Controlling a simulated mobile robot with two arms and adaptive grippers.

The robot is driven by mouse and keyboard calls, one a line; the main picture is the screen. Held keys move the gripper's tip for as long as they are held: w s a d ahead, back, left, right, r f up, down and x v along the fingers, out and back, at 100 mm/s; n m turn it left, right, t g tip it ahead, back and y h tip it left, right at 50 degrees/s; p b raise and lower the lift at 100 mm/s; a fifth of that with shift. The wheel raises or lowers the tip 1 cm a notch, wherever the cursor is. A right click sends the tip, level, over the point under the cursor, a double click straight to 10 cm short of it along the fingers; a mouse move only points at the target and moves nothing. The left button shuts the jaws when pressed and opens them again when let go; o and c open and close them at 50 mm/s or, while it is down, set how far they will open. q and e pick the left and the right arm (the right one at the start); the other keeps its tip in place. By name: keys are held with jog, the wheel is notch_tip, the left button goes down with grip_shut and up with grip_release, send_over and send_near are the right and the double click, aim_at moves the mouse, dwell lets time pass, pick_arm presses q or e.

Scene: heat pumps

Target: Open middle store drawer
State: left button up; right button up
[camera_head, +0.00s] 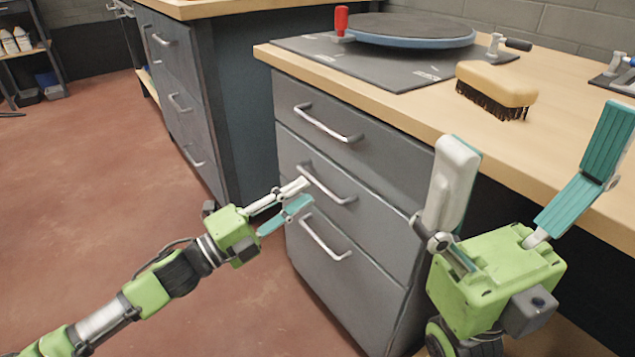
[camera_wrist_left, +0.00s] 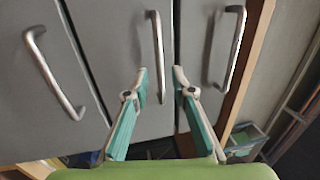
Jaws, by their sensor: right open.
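The middle drawer (camera_head: 375,208) of the grey cabinet looks shut, flush with the drawers above and below. Its silver bar handle (camera_head: 325,184) shows in the head view and again in the left wrist view (camera_wrist_left: 158,50). My left gripper (camera_head: 305,193) is open at the left end of this handle. In the left wrist view, my left fingertips (camera_wrist_left: 160,76) stand apart, with one end of the handle showing between them; I cannot tell whether they touch it. My right gripper (camera_head: 535,150) is open and empty in front of the worktop, its fingers wide apart.
The top drawer (camera_head: 345,150) and bottom drawer (camera_head: 340,275) have similar handles. A brush (camera_head: 496,88) and a round blue-rimmed plate (camera_head: 412,30) are on the wooden worktop (camera_head: 440,110). Another drawer cabinet (camera_head: 180,100) stands at the left. The red floor (camera_head: 80,190) is clear.

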aim_at(317, 181)
pick_arm(q)
jog(key=x, duration=0.5)
grip_shut()
